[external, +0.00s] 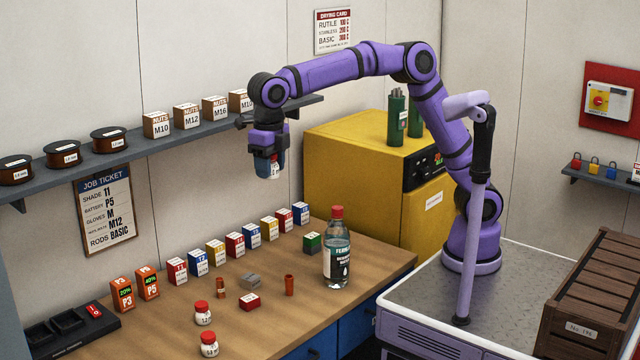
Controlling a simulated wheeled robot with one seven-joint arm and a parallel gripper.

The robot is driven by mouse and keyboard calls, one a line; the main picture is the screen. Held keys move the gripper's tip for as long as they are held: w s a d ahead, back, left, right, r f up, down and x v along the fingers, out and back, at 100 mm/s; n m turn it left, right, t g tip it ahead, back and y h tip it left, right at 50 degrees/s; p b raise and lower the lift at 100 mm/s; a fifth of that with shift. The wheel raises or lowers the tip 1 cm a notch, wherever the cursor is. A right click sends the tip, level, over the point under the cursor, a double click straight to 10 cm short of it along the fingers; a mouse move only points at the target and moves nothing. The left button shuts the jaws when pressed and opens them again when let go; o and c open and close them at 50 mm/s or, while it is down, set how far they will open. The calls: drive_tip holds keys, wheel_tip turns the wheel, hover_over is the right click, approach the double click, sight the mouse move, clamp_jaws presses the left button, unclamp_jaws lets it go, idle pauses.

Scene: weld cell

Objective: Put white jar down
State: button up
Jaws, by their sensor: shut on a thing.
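My gripper (268,166) hangs fingers down, high above the back of the wooden bench (365,262). Two white jars with red lids stand at the bench's front: one jar (204,318) and a nearer jar (210,350). Both are well below and apart from my gripper.
A row of colored boxes (235,245) runs along the bench's back. A clear bottle (337,262) stands to the right. Grey (250,281), red (250,302) and orange-brown (289,285) small items lie mid-bench. A shelf (145,150) and yellow cabinet (345,150) flank the arm.

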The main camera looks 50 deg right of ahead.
wheel_tip(320, 180, up, 16)
drive_tip(key=w+d+m, duration=0.5)
drive_tip(key=w+d, duration=1.4)
drive_tip(key=w, duration=0.4)
drive_tip(key=w+d+m, duration=0.3)
drive_tip(key=w+d, duration=0.5)
drive_tip(key=d, duration=0.6)
drive_tip(key=m, duration=0.9)
hover_over(384, 125)
wheel_tip(384, 125, down, 28)
drive_tip(key=shift+f, duration=0.15)
drive_tip(key=shift+f, duration=0.15)
